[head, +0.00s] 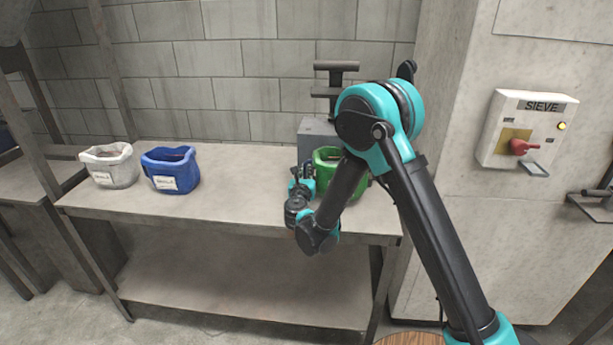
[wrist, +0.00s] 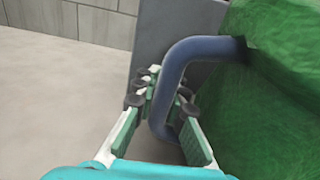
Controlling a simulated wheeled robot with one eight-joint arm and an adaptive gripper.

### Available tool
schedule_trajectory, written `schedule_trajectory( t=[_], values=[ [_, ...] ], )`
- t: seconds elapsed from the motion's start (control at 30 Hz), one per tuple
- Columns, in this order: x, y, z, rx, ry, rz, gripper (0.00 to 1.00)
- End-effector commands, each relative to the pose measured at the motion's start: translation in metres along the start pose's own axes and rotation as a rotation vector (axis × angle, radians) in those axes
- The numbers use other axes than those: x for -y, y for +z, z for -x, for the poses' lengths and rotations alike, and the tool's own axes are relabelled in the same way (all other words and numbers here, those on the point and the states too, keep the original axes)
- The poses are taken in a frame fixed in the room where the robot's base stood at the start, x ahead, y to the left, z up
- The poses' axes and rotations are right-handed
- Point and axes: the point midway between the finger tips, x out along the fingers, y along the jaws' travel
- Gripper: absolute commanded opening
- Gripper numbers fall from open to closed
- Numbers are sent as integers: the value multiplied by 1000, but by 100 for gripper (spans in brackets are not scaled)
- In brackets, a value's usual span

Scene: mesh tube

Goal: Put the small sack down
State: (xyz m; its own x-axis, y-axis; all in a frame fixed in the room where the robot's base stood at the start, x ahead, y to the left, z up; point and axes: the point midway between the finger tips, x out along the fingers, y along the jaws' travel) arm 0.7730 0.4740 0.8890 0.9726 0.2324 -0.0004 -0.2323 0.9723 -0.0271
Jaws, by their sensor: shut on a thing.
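A small green sack (head: 327,160) is at the right end of the bench, partly hidden behind my arm. In the wrist view the green sack (wrist: 275,95) fills the right side, with a dark blue-grey loop handle (wrist: 200,48) on its near side. My gripper (head: 302,180) is at the sack's left side. In the wrist view my gripper (wrist: 165,105) has its fingers on either side of the handle and is shut on it. The sack's underside is hidden, so I cannot tell whether it touches the bench.
The bench (head: 240,195) has clear room in its middle. A blue sack (head: 171,170) and a white sack (head: 109,166) stand at its left end. A grey block (head: 310,130) stands behind the green sack. A SIEVE switch box (head: 525,130) is on the right wall.

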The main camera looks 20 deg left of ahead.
Motion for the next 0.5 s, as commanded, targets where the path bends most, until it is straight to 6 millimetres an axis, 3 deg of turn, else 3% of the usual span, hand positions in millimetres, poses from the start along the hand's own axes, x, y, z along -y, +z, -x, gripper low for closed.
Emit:
schedule_trajectory(
  t=[0.2,0.5],
  values=[
    [-1,-22,0,1,0,3,0],
    [-1,-24,0,1,0,2,0]
  ],
)
